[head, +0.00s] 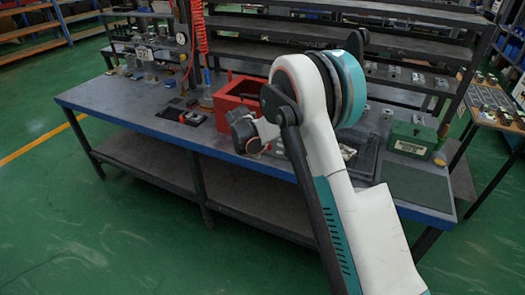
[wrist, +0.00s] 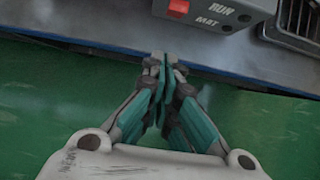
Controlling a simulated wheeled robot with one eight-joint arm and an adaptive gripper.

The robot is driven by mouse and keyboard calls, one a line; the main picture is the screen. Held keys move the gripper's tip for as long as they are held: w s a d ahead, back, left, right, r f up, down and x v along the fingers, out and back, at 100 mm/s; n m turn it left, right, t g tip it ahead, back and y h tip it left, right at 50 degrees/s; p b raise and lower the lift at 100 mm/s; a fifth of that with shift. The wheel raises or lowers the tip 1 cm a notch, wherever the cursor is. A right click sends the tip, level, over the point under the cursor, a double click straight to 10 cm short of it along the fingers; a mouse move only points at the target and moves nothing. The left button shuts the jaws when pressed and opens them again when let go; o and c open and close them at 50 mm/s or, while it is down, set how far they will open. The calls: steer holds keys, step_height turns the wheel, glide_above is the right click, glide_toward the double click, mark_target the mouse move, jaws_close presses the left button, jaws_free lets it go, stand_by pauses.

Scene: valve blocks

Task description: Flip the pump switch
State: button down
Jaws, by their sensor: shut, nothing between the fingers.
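In the wrist view, a grey box with a red switch (wrist: 178,8) sits at the top edge of the picture, partly cut off. The fingertips show over the bench's blue front edge. In the head view my arm crosses the bench's front edge and its wrist end shows near the red bin. I cannot make out the switch or my fingertips there.
The bench (head: 130,95) carries an open red bin (head: 228,112), a green box (head: 412,140) on the right and a black mat with small parts (head: 180,118). In the wrist view a dark tray (wrist: 296,22) lies right of the grey box. Green floor is clear in front.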

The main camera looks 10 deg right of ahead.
steer(key=p+v, duration=0.1)
steer(key=v, duration=0.5)
steer(key=shift+s+a, duration=0.45)
steer(key=shift+a, duration=0.05)
steer(key=s+d+r+m+t+y, duration=0.1)
steer(key=s+d+r+m, duration=0.2)
steer(key=s+r+m, duration=0.5)
steer(key=s+d+r+m+y, duration=0.1)
steer(key=s+d+r+m, duration=0.3)
steer(key=s+r, duration=0.6)
steer(key=s+m+t+y, duration=0.1)
steer(key=s+m, duration=1.5)
steer(key=s, duration=0.7)
steer(key=shift+s+d+m+t, duration=0.3)
steer(key=shift+s+d+m, duration=0.05)
steer(key=shift+d+m, duration=0.1)
steer(key=shift+r, duration=0.1)
